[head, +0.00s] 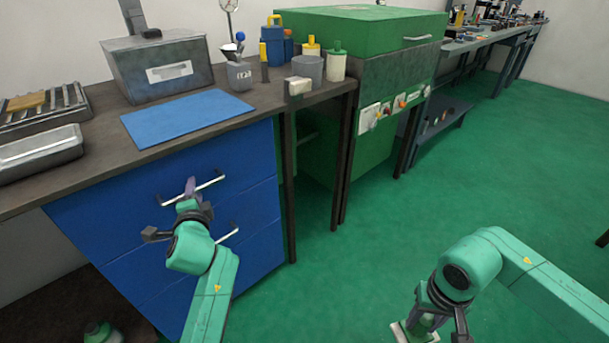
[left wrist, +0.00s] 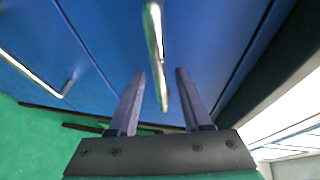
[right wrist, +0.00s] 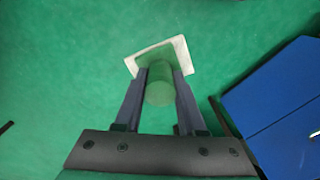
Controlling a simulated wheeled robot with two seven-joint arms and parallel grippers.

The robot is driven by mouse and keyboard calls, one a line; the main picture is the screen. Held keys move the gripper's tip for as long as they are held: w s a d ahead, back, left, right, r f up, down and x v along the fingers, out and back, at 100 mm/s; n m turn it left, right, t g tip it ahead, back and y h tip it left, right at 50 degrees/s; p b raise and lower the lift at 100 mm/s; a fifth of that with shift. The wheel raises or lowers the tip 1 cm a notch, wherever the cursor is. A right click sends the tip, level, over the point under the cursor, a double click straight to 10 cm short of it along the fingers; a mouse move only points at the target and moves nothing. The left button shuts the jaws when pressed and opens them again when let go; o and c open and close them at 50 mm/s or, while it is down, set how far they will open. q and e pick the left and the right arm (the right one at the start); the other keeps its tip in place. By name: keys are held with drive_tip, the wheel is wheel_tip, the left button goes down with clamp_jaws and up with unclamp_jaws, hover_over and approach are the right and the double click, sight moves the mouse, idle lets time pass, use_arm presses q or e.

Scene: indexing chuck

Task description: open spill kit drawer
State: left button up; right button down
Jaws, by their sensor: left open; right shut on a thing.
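The blue drawer unit (head: 262,215) under the bench has bar handles on its drawers. The top drawer front (head: 120,195) looks shut; I see no label naming a spill kit drawer. My left gripper (head: 190,186) is at the top bar handle (head: 212,187). In the left wrist view the left gripper (left wrist: 160,73) is open, with the handle's end (left wrist: 159,85) between its fingers; I cannot tell if they touch. My right gripper (right wrist: 160,72) is shut on a green cylinder (right wrist: 160,88) with a white square plate (right wrist: 178,50) at its far end, held over the floor.
A lower handle (head: 228,233) is below the left gripper. The bench top holds a blue mat (head: 188,117), a metal box (head: 160,65), a tray (head: 40,155) and several containers. A green cabinet (head: 375,75) stands to the right.

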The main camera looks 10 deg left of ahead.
use_arm(q)
drive_tip(key=shift+w+a+f, duration=0.1)
drive_tip(key=shift+w+a, duration=0.25)
drive_tip(key=shift+w, duration=0.15)
clamp_jaws()
idle(1.1)
